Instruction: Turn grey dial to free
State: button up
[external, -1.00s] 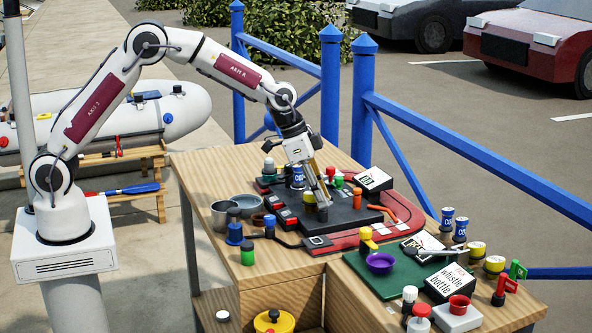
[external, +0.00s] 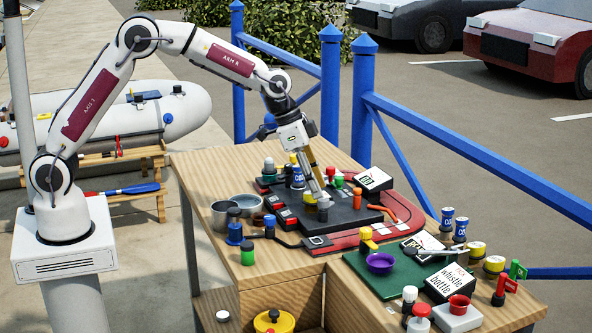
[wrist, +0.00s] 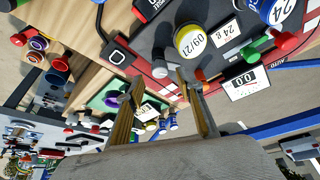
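The grey dial (external: 322,211) stands on the dark plate in the middle of the bench, with its lighter grey top showing. My gripper (external: 319,192) points down just above it in the external view, slightly up and left of its top. The fingertips look close to the dial but apart from it. In the wrist view my gripper (wrist: 160,82) has its two fingers spread with a clear gap and nothing held between them.
An orange-red lever (external: 382,212), a red knob (external: 331,172) and an orange knob (external: 357,198) stand close right of the gripper. A yellow-lidded can (wrist: 191,41) is near the fingers in the wrist view. Metal bowls (external: 228,213) sit left; a blue railing (external: 450,135) runs behind.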

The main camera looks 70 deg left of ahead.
jog(key=v, duration=0.8)
jog(key=shift+s+r, duration=0.15)
jog(key=shift+r, duration=0.2)
jog(key=n+y, duration=0.2)
send_near(323, 199)
jog(key=shift+s+d, duration=0.9)
jog(key=shift+d, duration=0.3)
jog(key=shift+w+a+f+n+t+y, duration=0.15)
jog(key=shift+w+a+n, duration=0.15)
jog(key=shift+n, duration=0.65)
jog(key=shift+w+a+f+n+t+y, duration=0.1)
jog(key=shift+w+a+f+n, duration=0.15)
jog(key=shift+n, duration=0.65)
jog(key=shift+w+a+f+n+t+y, duration=0.15)
jog(key=shift+w+a+n, duration=0.15)
jog(key=shift+n, duration=0.65)
jog(key=shift+r, duration=0.1)
jog(key=shift+x, duration=3.85)
